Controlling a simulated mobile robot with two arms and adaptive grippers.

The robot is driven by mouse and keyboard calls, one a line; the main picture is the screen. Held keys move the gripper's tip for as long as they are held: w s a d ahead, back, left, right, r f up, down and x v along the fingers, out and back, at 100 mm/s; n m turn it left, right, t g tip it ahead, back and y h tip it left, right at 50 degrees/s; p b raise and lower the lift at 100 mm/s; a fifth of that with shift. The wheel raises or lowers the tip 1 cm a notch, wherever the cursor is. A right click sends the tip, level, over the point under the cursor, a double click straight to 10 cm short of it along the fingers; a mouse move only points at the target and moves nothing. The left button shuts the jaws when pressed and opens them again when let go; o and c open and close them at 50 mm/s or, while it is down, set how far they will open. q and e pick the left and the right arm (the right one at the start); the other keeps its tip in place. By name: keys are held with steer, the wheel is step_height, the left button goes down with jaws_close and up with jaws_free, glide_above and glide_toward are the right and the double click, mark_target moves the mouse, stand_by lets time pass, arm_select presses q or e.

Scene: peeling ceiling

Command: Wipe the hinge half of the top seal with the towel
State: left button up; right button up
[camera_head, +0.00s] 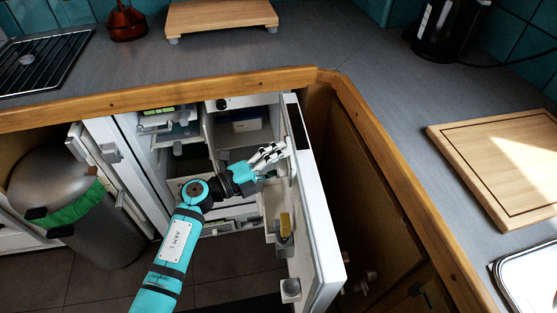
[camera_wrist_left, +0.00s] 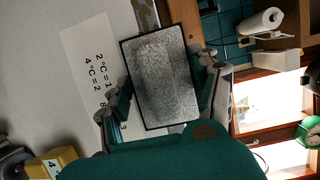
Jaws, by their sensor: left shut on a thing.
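The fridge door (camera_head: 318,225) stands open in the head view, its top end near the wooden counter edge. My left gripper (camera_head: 270,156) is beside the door's inner face, near its upper part. The top seal is too small to make out clearly. My right gripper is not in view.
The open fridge interior (camera_head: 240,125) has shelves and drawers. A yellow item (camera_head: 285,223) sits in the door. A metal bin (camera_head: 75,205) stands left. The counter above holds a cutting board (camera_head: 505,165). A label with temperatures (camera_wrist_left: 95,85) shows on a white surface.

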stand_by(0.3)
arm_select(q)
steer(key=w+b, duration=0.2)
steer(key=w, duration=0.1)
steer(key=shift+w+a+f, duration=0.1)
steer(key=shift+w, duration=0.35)
steer(key=shift+s+r+p, duration=0.2)
steer(key=shift+s+p, duration=0.05)
steer(key=shift+p, duration=0.1)
steer(key=s+p, duration=0.2)
steer(key=s, duration=0.1)
steer(key=shift+r, duration=0.1)
steer(key=shift+s+d, duration=0.2)
steer(key=shift+s, duration=0.1)
